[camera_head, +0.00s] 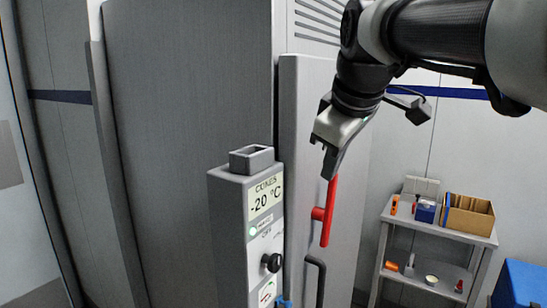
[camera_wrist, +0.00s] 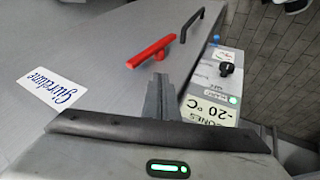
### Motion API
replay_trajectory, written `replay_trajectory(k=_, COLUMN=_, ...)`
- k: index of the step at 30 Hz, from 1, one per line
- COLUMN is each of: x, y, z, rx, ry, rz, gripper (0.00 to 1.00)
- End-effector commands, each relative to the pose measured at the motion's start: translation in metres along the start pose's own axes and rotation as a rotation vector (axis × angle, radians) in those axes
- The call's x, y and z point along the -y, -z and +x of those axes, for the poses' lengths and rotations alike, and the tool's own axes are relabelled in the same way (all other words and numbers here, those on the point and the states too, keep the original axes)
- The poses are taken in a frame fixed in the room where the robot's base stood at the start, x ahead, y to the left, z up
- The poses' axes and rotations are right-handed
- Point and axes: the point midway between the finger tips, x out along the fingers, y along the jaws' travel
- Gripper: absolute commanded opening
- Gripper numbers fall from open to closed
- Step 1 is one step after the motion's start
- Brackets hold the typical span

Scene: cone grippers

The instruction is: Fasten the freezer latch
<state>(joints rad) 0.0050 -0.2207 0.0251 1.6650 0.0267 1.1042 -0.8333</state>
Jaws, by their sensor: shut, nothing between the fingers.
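The red freezer latch (camera_head: 330,212) is a lever on a short stub on the narrow grey freezer door (camera_head: 302,115). It stands nearly upright in the head view. In the wrist view the red latch (camera_wrist: 151,52) lies just beyond my fingertips, with a small gap in the picture. My gripper (camera_head: 331,172) is shut and empty, pointing down at the latch's upper end. The fingers also show in the wrist view (camera_wrist: 160,88). In the head view the fingertips meet the latch's top end; I cannot tell whether they touch.
A black door handle (camera_head: 316,282) sits below the latch. A grey control box (camera_head: 228,225) with a -20 °C display (camera_head: 265,198) and black knob stands left of it. A shelf cart (camera_head: 440,230) with boxes stands right, and a blue bin (camera_head: 520,284) at lower right.

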Motion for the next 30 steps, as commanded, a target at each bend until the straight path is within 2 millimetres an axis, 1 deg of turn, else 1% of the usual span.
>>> replay_trajectory(k=1, x=0.001, y=-0.001, z=0.015, rx=0.003, ry=0.003, rz=0.0, gripper=0.0)
replay_trajectory(k=7, x=0.001, y=-0.001, z=0.056, rx=0.002, ry=0.002, rz=0.001, gripper=0.0)
replay_trajectory(k=9, x=-0.011, y=-0.001, z=0.06, rx=0.001, ry=0.0, rz=0.003, gripper=0.0)
replay_trajectory(k=15, x=-0.029, y=-0.003, z=0.072, rx=0.0, ry=-0.001, rz=0.002, gripper=0.0)
replay_trajectory(k=19, x=-0.033, y=-0.003, z=0.075, rx=0.0, ry=-0.001, rz=0.001, gripper=0.0)
replay_trajectory(k=30, x=-0.034, y=-0.003, z=0.074, rx=0.0, ry=0.002, rz=0.002, gripper=0.0)
